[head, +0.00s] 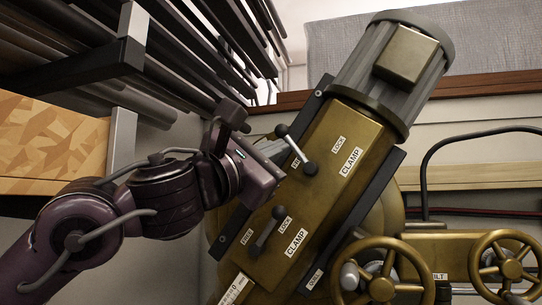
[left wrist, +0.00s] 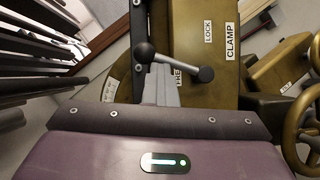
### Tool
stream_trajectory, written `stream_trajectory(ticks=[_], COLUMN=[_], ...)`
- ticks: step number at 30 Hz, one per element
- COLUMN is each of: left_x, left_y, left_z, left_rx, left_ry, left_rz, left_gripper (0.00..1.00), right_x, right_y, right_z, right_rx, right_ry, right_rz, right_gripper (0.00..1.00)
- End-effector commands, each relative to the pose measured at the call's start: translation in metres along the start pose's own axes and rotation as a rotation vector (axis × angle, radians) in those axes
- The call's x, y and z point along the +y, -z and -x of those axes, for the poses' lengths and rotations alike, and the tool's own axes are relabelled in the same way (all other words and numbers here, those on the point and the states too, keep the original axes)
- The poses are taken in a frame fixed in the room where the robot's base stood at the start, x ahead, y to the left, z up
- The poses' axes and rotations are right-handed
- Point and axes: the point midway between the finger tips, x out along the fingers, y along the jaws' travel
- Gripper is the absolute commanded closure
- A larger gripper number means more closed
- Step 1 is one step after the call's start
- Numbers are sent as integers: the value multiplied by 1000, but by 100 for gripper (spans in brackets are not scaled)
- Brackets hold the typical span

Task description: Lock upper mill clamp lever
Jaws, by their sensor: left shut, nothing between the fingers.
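My left gripper (head: 281,147) is shut and empty. In the left wrist view its grey fingertips (left wrist: 159,68) are right at the lever, near the knob; I cannot tell whether they touch. My right gripper is out of view.
A lower clamp lever (head: 265,231) with its own FREE and LOCK labels sits below on the head. A ribbed grey motor (head: 390,65) tops the mill. Brass handwheels (head: 383,275) stand at lower right. A rack of dark bars (head: 100,60) is at upper left.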

Motion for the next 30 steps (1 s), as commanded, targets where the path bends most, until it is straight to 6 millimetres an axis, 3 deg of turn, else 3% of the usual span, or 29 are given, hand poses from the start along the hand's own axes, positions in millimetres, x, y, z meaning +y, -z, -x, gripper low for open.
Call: stream_trajectory(ticks=[5,13,18,22,30], left_x=[10,11,7,2,-10], left_y=[-11,-25,-33,-39,-48], left_z=[-5,-13,-18,-22,-27], left_rx=[-1,-3,-2,-1,-1], left_ry=[55,48,60,129,130], left_rz=[-117,-110,-125,-237,-228], left_gripper=[100,100,100,100,100], right_x=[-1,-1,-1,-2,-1], right_y=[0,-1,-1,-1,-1], right_z=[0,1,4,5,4], right_rx=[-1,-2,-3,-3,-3], right_ry=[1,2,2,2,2], right_rz=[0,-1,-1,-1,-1], right_gripper=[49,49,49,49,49])
